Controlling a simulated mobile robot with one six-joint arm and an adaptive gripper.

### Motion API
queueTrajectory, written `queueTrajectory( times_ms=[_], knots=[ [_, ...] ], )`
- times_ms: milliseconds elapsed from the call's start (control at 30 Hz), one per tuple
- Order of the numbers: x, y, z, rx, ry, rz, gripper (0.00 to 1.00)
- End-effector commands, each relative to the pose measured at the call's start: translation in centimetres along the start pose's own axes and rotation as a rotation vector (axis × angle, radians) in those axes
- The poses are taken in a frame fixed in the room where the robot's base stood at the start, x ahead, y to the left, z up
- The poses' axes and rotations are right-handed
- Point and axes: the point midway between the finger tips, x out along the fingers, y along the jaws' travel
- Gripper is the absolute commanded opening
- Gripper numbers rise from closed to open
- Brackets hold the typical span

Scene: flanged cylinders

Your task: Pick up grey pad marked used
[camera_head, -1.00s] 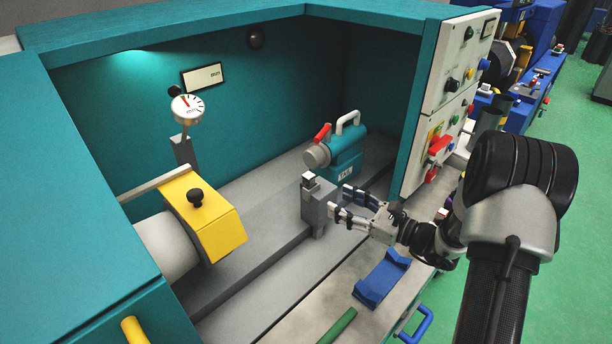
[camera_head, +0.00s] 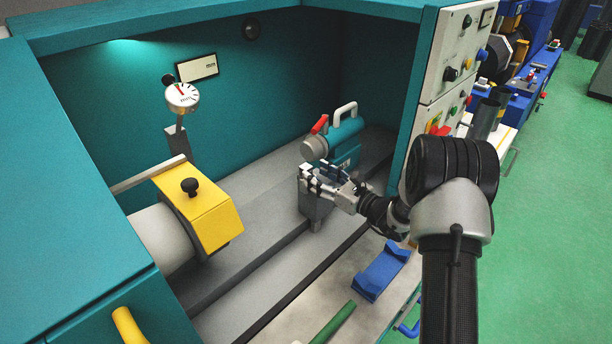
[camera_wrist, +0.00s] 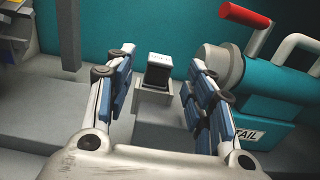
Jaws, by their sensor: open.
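A small dark block with a pale top face (camera_wrist: 158,66) sits on a grey post (camera_wrist: 153,100) in the wrist view; small marks on its top are too small to read, so I cannot confirm it is the pad marked used. My gripper (camera_wrist: 160,82) is open, with one finger on each side of the block and a visible gap to both. In the head view my gripper (camera_head: 312,178) is at the top of the grey post (camera_head: 315,208) and mostly hides the block.
A teal tailstock (camera_head: 344,146) with a red lever and pale handle stands close behind. It shows at the right in the wrist view (camera_wrist: 262,92), labelled TAIL. A yellow-covered chuck (camera_head: 205,212) and dial gauge (camera_head: 182,96) are left. A blue rest (camera_head: 381,270) lies in front.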

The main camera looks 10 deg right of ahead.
Motion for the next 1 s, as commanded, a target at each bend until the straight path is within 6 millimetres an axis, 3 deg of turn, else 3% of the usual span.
queueTrajectory(
  times_ms=[200, 333, 600, 1000],
  knots=[
    [3.6, 0.1, -0.2, -0.001, 0.0, 0.003, 0.49],
    [4.9, 0.1, -0.1, -0.001, 0.0, 0.001, 0.49],
    [5.2, 0.0, 0.0, 0.0, 0.0, 0.0, 0.49],
    [5.2, 0.0, 0.0, 0.0, 0.0, 0.0, 0.23]
  ],
)
